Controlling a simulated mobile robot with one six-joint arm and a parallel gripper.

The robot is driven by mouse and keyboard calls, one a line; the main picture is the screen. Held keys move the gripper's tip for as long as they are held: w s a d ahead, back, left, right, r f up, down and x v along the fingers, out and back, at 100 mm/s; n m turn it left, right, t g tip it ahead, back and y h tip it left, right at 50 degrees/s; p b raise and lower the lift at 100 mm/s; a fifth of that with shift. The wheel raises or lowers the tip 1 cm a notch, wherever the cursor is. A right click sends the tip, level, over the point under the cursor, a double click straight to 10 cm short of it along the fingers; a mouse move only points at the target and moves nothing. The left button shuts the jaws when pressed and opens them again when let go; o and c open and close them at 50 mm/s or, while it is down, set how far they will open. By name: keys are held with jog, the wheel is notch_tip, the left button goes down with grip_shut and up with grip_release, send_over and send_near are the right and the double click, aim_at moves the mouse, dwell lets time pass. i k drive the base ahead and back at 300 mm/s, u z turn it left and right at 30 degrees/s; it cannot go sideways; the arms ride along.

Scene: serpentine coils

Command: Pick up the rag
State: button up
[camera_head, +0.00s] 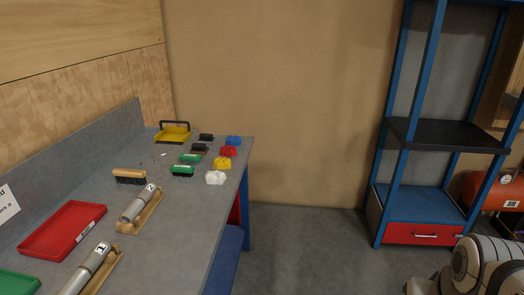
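Several small crumpled cloth-like pieces lie in a row along the right edge of the grey workbench (180,226). From back to front they are a blue rag (233,141), a red rag (228,151), a yellow rag (222,163) and a white rag (215,178). They sit apart from each other, with nothing on top of them. Part of my arm shows at the bottom right, well away from the rags. My gripper is not in view.
Green and black brushes (182,171) lie just left of the rags. A wooden brush (129,176), a yellow tray (173,134), a red tray (63,230) and metal cylinders on wooden holders (139,206) are also on the bench. A blue shelf (412,206) stands right, beyond open floor.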

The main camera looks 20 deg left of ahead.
aim_at(224, 163)
jog(key=z, duration=0.05)
jog(key=i, duration=2.8)
jog(key=u, duration=2.9)
jog(key=i, duration=1)
